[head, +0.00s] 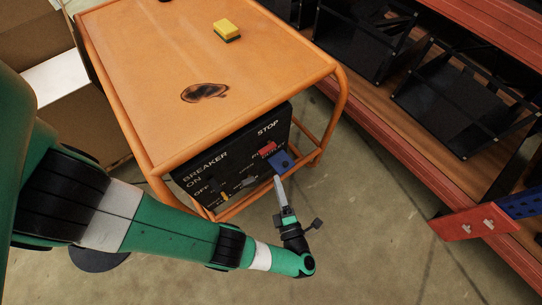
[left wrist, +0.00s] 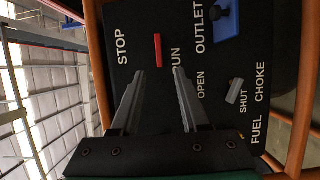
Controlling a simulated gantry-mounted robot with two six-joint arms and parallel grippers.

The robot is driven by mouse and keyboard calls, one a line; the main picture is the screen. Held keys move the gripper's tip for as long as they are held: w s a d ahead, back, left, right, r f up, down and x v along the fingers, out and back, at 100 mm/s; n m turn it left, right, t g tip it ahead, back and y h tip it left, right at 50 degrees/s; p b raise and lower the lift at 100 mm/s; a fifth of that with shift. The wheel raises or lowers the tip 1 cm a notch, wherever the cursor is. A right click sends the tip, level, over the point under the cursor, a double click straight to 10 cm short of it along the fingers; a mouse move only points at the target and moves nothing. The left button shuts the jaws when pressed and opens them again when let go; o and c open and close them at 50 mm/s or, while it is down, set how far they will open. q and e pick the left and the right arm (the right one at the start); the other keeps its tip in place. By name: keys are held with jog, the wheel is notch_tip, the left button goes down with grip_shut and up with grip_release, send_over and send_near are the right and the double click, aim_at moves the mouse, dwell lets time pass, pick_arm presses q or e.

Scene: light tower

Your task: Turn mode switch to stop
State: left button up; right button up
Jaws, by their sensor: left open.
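The mode switch is a red bar (head: 267,149) on the black control panel (head: 238,152), near the STOP label. In the left wrist view the red switch (left wrist: 158,50) stands between the STOP and RUN lettering. Which label it points to is hard to tell. My left gripper (head: 279,182) is in front of the panel, just below the blue outlet in the head view. In the left wrist view the open, empty left gripper (left wrist: 159,72) has its fingertips on either side of the line to the switch, apart from it. My right gripper is not in view.
The panel sits in an orange tubular cart (head: 140,45) with a yellow sponge (head: 227,29) on top. A blue outlet (left wrist: 226,20) and grey choke lever (left wrist: 235,91) neighbour the switch. Shelving with black crates (head: 455,95) stands right. Floor is clear between.

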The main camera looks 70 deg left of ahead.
aim_at(267, 149)
pick_arm(q)
jog(key=a, duration=1.1)
jog(key=shift+w+a, duration=0.3)
jog(key=shift+w, duration=0.15)
jog(key=shift+r, duration=0.1)
grip_shut()
